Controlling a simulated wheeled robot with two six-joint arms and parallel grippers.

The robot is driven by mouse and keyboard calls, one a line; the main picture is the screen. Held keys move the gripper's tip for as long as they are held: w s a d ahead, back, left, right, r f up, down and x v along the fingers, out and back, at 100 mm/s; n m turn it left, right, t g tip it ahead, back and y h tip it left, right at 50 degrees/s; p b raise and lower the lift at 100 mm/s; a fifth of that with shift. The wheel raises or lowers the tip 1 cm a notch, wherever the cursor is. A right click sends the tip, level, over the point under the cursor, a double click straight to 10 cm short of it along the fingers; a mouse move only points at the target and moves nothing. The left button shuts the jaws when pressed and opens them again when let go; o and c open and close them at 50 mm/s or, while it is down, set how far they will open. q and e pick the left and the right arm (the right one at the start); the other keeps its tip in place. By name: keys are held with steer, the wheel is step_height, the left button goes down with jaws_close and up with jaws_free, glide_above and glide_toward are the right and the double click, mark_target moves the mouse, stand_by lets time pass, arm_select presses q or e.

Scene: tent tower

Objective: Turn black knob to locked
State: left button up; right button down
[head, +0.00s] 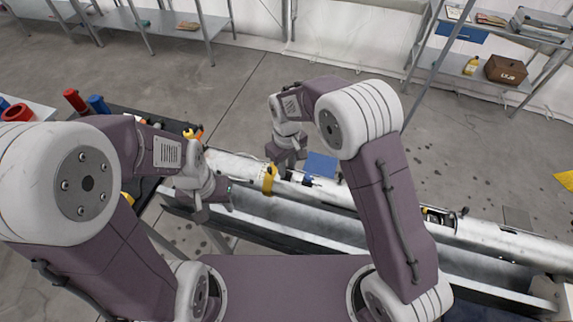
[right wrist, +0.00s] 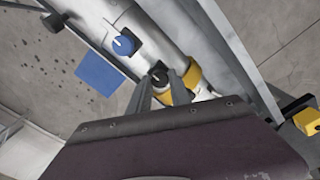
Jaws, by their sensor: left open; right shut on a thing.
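The black knob (right wrist: 159,71) sits on the white tube (right wrist: 205,28), between the blue knob (right wrist: 123,45) and a yellow band (right wrist: 193,77). My right gripper (right wrist: 160,84) is shut on the black knob, one finger on each side. I cannot read any lock marking by it. In the head view my right gripper (head: 288,162) is over the tube, and the black knob is largely hidden there. My left gripper (head: 203,212) is open and empty, low by the left end of the tube.
The tube lies along a grey metal trough (head: 300,222). A blue plate (head: 321,164) sticks out beside the tube near my right gripper. A yellow band (head: 269,178) is around the tube. A dark table (head: 130,118) with red and blue parts stands left.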

mark_target(287, 170)
steer(key=shift+m, duration=0.3)
steer(key=c, duration=1.2)
jaws_free()
step_height(287, 170, up, 9)
steer(key=shift+r+b, duration=0.1)
steer(key=shift+b, duration=0.65)
